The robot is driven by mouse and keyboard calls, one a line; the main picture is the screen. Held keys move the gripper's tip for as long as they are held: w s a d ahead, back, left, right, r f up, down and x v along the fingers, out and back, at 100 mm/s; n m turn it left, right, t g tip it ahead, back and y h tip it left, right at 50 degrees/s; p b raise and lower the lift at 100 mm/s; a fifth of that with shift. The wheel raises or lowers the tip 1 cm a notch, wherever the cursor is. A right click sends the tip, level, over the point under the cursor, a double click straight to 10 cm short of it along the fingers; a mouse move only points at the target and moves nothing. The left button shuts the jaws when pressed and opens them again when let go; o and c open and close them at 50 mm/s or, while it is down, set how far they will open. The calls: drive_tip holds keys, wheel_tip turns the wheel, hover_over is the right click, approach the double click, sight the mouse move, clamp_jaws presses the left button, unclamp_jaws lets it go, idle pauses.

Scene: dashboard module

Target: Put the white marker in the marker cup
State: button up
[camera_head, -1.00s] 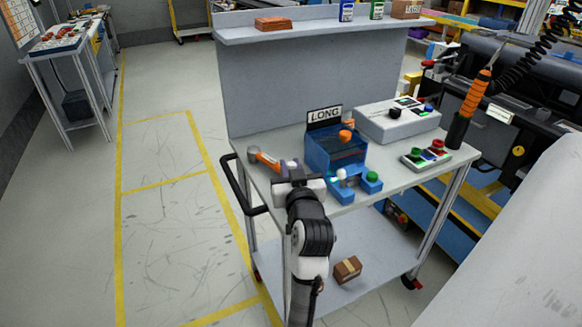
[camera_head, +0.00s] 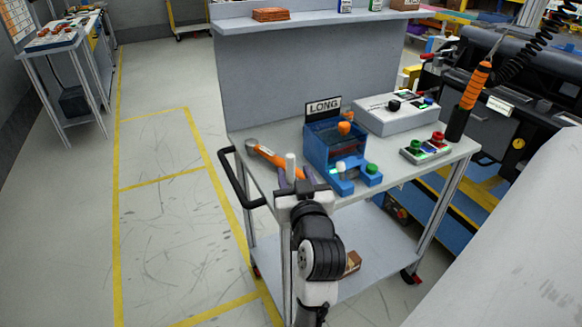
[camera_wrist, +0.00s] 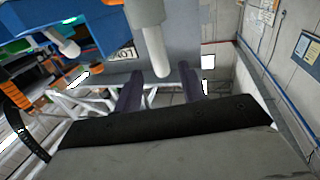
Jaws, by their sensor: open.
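A white cylinder that looks like the white marker (camera_head: 290,166) stands upright near the front left of the cart top. In the wrist view it shows as a pale rod (camera_wrist: 156,45) with a thicker grey part at the upper picture edge. My gripper (camera_head: 290,176) is open, its dark purple fingers on either side of the marker in the picture. In the wrist view the fingers (camera_wrist: 160,83) are apart, with the rod's end between and beyond them. I cannot tell whether they touch it. I cannot make out for certain which thing is the marker cup.
A blue box (camera_head: 318,153) with a LONG sign (camera_head: 323,107) stands right of the marker. A blue block (camera_head: 345,188) with white and green tops is before it. An orange-handled hammer (camera_head: 268,154) lies left. A grey control box (camera_head: 390,118) is behind right.

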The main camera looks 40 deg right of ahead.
drive_tip(key=v, duration=0.5)
drive_tip(key=shift+s+a, duration=0.2)
drive_tip(key=shift+s, duration=0.05)
